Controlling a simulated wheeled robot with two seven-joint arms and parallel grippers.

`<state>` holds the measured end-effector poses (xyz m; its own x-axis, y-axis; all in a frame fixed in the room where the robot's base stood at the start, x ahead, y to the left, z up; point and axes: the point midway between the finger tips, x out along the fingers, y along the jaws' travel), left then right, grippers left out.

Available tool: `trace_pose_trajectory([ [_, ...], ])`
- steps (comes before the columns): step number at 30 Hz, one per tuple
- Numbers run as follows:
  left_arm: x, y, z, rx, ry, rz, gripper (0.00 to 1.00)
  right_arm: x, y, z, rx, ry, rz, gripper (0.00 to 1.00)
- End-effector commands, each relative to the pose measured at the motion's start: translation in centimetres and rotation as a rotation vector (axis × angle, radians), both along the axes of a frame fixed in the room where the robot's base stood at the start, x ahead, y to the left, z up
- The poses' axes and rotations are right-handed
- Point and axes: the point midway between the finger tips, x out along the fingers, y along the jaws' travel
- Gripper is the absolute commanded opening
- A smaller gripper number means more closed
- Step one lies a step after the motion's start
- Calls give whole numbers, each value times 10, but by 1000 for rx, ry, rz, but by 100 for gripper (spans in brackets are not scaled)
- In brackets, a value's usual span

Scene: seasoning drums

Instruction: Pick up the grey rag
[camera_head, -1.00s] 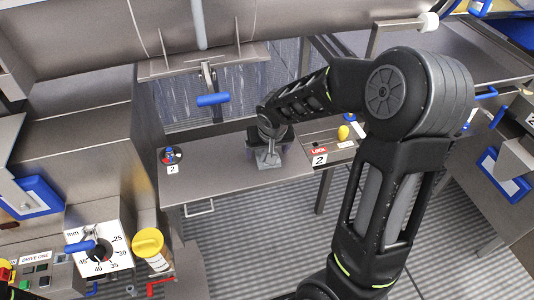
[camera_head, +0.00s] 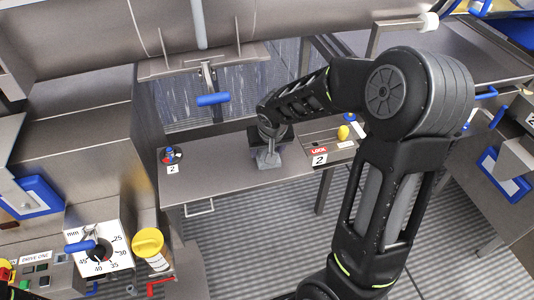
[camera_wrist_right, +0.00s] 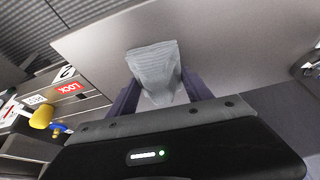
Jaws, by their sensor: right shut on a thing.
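The grey rag (camera_head: 268,160) is a small crumpled cloth at the metal table (camera_head: 215,165), below the end of my right arm. In the right wrist view the rag (camera_wrist_right: 156,72) is pinched between the two dark fingers of my right gripper (camera_wrist_right: 158,92), with its wider part spreading out beyond them. In the head view my right gripper (camera_head: 266,147) is shut on the rag from above. I cannot tell whether the rag still touches the table top.
A small tray labelled 2 with a red LOCK tag and a yellow knob (camera_head: 343,132) lies right of the gripper. A round holder with a blue item (camera_head: 170,155) sits at the table's left end.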

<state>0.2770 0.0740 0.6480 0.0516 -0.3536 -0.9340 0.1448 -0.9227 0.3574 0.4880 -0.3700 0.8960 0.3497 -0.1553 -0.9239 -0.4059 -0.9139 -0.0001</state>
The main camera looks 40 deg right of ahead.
Motion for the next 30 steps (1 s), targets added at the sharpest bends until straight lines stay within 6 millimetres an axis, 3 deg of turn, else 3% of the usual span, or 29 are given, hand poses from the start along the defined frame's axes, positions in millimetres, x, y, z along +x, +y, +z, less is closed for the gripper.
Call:
trace_pose_trajectory([
  [11,0,0,0,0,0,0,0,1,0,9,-1,-3,0,19],
  [24,1,0,-6,-2,-2,-1,0,1,0,84,0,-4,-1,19],
  [30,1,0,-6,-2,-3,0,0,0,0,100,-1,-1,1,19],
])
